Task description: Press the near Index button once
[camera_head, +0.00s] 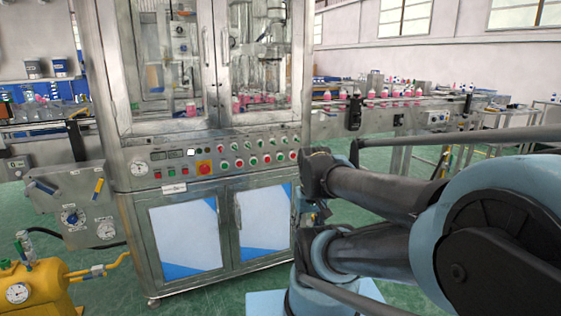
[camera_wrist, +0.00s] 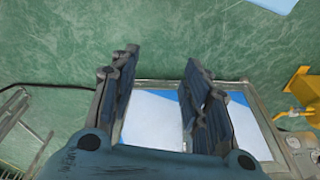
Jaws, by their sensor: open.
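The crimping machine's control panel (camera_head: 214,156) runs across the front of the steel cabinet in the head view, with rows of green and red round buttons, a gauge and a yellow-backed red knob (camera_head: 204,168). The labels are too small to read, so I cannot tell which button is the near Index button. My gripper (camera_wrist: 160,75) is open and empty in the wrist view, with its two dark fingers apart above the green floor and the cabinet's lower white-and-blue door panel (camera_wrist: 155,120). In the head view my arm hides the area right of the panel, and my fingertips are not clearly visible.
A yellow tank with a gauge (camera_head: 35,290) stands at the lower left. A side panel with gauges (camera_head: 75,205) juts out left of the cabinet. A conveyor with pink bottles (camera_head: 400,98) extends to the right. Green floor is open before the cabinet.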

